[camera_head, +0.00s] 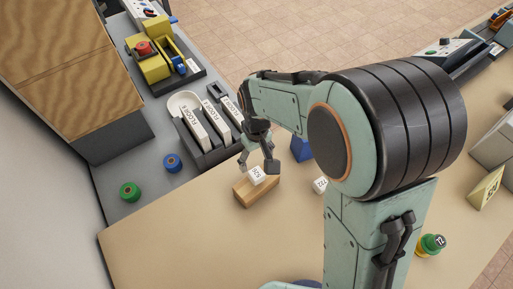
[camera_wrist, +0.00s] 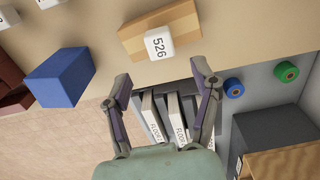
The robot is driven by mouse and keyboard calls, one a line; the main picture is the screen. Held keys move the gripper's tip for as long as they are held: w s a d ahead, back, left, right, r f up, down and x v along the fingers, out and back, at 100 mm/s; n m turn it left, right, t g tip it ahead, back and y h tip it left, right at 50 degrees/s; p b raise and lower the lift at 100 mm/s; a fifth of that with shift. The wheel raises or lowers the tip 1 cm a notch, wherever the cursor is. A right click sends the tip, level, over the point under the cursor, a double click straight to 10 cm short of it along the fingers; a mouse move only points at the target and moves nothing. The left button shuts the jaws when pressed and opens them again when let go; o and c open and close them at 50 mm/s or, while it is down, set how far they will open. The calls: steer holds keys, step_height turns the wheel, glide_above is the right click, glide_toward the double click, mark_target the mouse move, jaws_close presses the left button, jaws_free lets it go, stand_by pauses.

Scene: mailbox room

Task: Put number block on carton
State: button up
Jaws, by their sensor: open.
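The white number block (camera_head: 257,174) marked 526 rests on top of a tan carton (camera_head: 240,194) on the table. In the wrist view the block (camera_wrist: 159,42) sits at the carton's near edge, and the tan carton (camera_wrist: 188,22) extends to both sides of it. My gripper (camera_head: 258,163) is just above the block. In the wrist view my gripper (camera_wrist: 162,74) has its fingers spread wide with nothing between them, and the block lies beyond the fingertips, apart from them.
A dark rack (camera_head: 212,152) of white floor binders stands behind the carton. A blue box (camera_head: 301,148) and another white block (camera_head: 320,185) are to the right. Blue (camera_head: 172,163) and green (camera_head: 130,192) rolls lie left. The table front left is clear.

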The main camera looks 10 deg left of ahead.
mark_target(257, 173)
steer(key=s+d+r+m, duration=0.3)
steer(key=s+d+r, duration=0.3)
steer(key=d+r, duration=0.3)
steer(key=s+d+r+m, duration=0.1)
steer(key=s+d+m, duration=0.3)
steer(key=s, duration=0.6)
steer(key=shift+s+d+m+y, duration=0.35)
steer(key=shift+d+m+y, duration=0.05)
steer(key=shift+d, duration=0.65)
